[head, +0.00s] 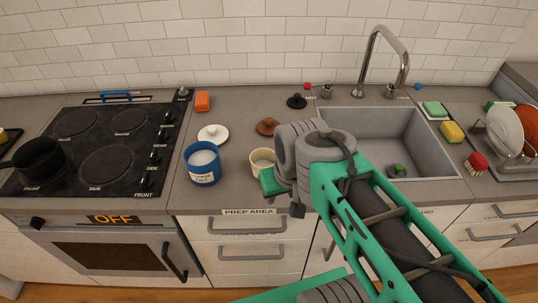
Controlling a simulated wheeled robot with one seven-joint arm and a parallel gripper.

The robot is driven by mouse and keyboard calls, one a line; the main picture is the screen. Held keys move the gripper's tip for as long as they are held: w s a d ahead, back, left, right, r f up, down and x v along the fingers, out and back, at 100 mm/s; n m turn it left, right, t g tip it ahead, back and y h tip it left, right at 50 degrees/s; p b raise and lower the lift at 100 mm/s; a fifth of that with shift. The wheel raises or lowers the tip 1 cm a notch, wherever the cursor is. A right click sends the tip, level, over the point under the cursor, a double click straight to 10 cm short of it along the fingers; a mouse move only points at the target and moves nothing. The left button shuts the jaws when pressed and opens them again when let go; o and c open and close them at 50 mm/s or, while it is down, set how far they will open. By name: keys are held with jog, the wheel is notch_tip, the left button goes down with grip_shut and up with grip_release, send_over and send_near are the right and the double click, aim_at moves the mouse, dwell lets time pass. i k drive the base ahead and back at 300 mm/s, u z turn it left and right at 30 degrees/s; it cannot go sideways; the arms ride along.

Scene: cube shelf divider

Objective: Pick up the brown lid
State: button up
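The brown lid (267,126) lies on the grey counter behind the cream canister and left of the sink. It is small and round with a raised knob, and nothing is on it. My gripper (284,198) points down near the counter's front edge, in front of and right of the cream canister (262,165). It is apart from the brown lid. My wrist hides much of the gripper, so whether its fingers are open or shut does not show clearly.
An open blue canister (202,175) with white contents stands left of the cream one. A white lid (213,134) and a black lid (297,101) lie nearby. The stove (98,147) is left, the sink (385,140) right.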

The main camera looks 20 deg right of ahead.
aim_at(267, 126)
jog(key=u, duration=1.8)
jog(key=i, duration=0.4)
jog(key=u, duration=0.3)
